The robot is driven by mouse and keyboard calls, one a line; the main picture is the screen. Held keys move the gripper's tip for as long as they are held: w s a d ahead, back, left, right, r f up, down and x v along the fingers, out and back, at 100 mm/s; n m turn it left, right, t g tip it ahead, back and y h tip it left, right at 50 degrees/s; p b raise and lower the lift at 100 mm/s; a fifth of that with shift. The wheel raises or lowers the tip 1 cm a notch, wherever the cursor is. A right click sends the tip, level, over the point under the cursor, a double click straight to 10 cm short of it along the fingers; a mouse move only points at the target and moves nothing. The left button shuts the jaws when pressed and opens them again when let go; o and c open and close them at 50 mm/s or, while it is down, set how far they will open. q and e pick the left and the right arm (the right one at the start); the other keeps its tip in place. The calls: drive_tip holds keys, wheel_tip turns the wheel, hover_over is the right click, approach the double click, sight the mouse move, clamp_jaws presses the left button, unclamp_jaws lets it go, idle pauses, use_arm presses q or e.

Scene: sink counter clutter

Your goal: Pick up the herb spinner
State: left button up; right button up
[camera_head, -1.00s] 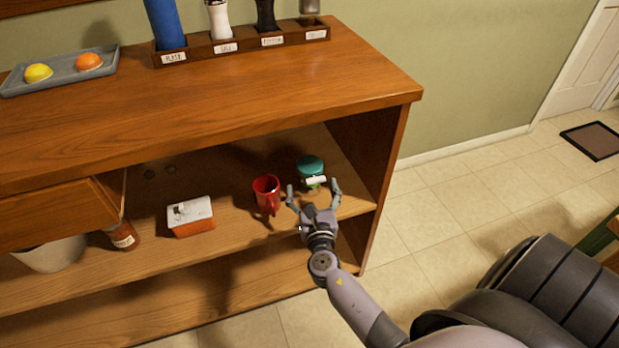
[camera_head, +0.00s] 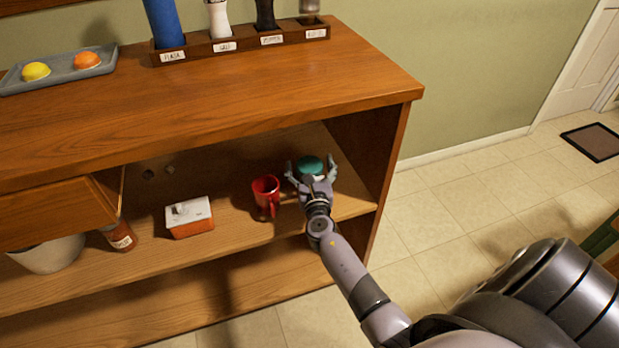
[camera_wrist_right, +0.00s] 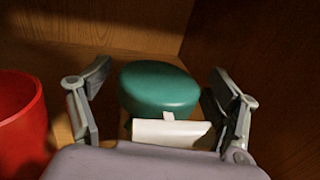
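The herb spinner (camera_head: 311,164) has a round teal-green lid and stands on the middle shelf of the wooden cabinet, at its right end. In the right wrist view the herb spinner (camera_wrist_right: 160,88) sits between the two fingers, with a white tag-like part in front of its lower body. My right gripper (camera_head: 311,168) is open, its fingers on either side of the spinner. In the wrist view gaps show between the right gripper's fingers (camera_wrist_right: 160,100) and the lid. The spinner's lower part is mostly hidden. My left gripper is not in view.
A red mug (camera_head: 265,190) stands close to the left of the gripper; it also shows in the wrist view (camera_wrist_right: 20,120). A white-and-orange box (camera_head: 189,218) and a bottle (camera_head: 121,236) are farther left. The cabinet's side wall (camera_head: 372,150) is close on the right.

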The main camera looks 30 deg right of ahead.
drive_tip(key=c, duration=1.4)
drive_tip(key=shift+r, duration=0.1)
